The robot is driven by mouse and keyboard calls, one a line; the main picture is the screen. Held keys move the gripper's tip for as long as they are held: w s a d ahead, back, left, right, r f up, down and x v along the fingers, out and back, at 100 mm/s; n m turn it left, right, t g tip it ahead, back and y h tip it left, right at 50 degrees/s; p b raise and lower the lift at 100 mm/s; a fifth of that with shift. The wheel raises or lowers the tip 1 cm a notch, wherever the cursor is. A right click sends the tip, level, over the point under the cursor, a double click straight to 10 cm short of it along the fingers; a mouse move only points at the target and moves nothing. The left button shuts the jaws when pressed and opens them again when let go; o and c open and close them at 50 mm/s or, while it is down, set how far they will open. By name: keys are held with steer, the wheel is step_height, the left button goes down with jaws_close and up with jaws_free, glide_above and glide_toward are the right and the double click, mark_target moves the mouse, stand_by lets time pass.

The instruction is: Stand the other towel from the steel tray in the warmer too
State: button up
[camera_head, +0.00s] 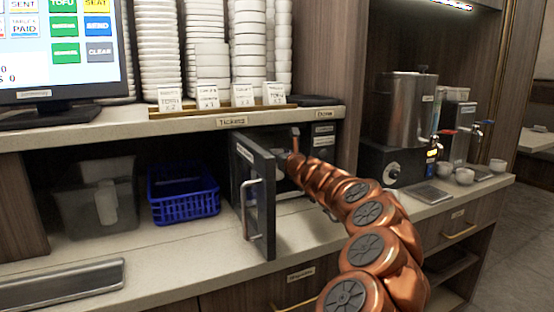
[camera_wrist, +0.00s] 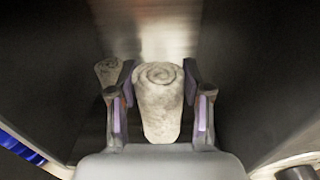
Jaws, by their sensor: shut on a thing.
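My gripper (camera_wrist: 160,98) is shut on a rolled pale towel (camera_wrist: 159,108), with one finger on each side. In the wrist view the towel's spiral end shows at the top. Another rolled towel (camera_wrist: 108,70) stands to the left, partly hidden behind the left finger. Dark walls and a shiny back surface surround both towels. In the head view my arm reaches into the warmer (camera_head: 325,141), whose door (camera_head: 255,190) is open.
The open door with its handle stands just left of my arm. A blue basket (camera_head: 184,205) and a grey bin (camera_head: 95,205) sit further left under the shelf (camera_head: 190,128). A metal urn (camera_head: 400,105) and small cups stand at the right.

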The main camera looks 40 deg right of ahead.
steer(key=shift+w+d+f, duration=0.15)
steer(key=shift+w+d, duration=0.15)
steer(key=shift+w, duration=0.1)
steer(key=shift+w+d, duration=0.45)
steer(key=shift+d, duration=0.2)
steer(key=shift+w+d+f+p, duration=0.1)
steer(key=shift+w+d+p, duration=0.5)
steer(key=shift+w+d, duration=0.6)
steer(key=shift+w+f+b, duration=0.1)
steer(key=shift+f+b, duration=0.5)
steer(key=shift+f, duration=1.2)
steer(key=shift+a+f, duration=0.1)
steer(key=shift+f, duration=0.1)
steer(key=o, duration=1.2)
steer(key=shift+c, duration=0.2)
steer(key=shift+r, duration=0.1)
